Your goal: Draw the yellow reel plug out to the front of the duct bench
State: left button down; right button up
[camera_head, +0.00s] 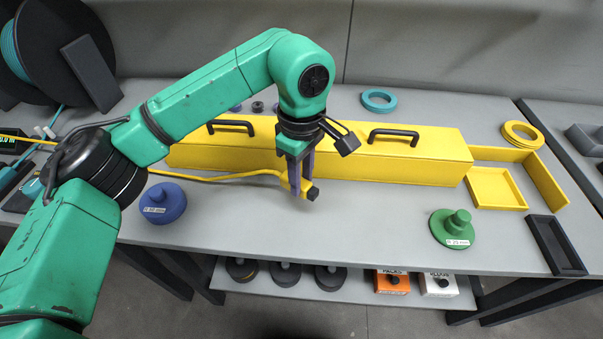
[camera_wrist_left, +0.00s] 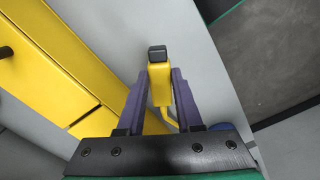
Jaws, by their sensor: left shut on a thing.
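The yellow reel plug (camera_head: 305,186) has a dark square tip and a yellow cable trailing off to the left. My left gripper (camera_head: 300,182) is shut on it and holds it in front of the long yellow duct (camera_head: 400,170) on the grey bench (camera_head: 330,225). In the left wrist view the plug (camera_wrist_left: 159,80) sits between the purple fingers (camera_wrist_left: 158,95), its dark tip pointing away from the palm. Whether the plug touches the bench top cannot be told. My right gripper is in neither view.
A blue weight-like disc (camera_head: 162,204) stands left of the plug, and a green one (camera_head: 452,228) stands to the right. An open yellow tray (camera_head: 495,188) and a black tray (camera_head: 556,246) lie at the right end. The bench front between the discs is clear.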

pick_arm(q)
jog(key=shift+s+f+b, duration=0.1)
jog(key=shift+f+b, duration=1.5)
jog(key=shift+f, duration=0.65)
jog(key=f+b, duration=0.4)
jog(key=f, duration=0.1)
jog(key=shift+s+f, duration=0.15)
jog(key=shift+s, duration=0.05)
jog(key=shift+c, duration=2.4)
grip_release()
jog(key=shift+r, duration=0.25)
jog(key=shift+r, duration=0.35)
notch_tip(320, 180, up, 14)
jog(key=shift+f+p, duration=0.1)
jog(key=shift+p, duration=0.7)
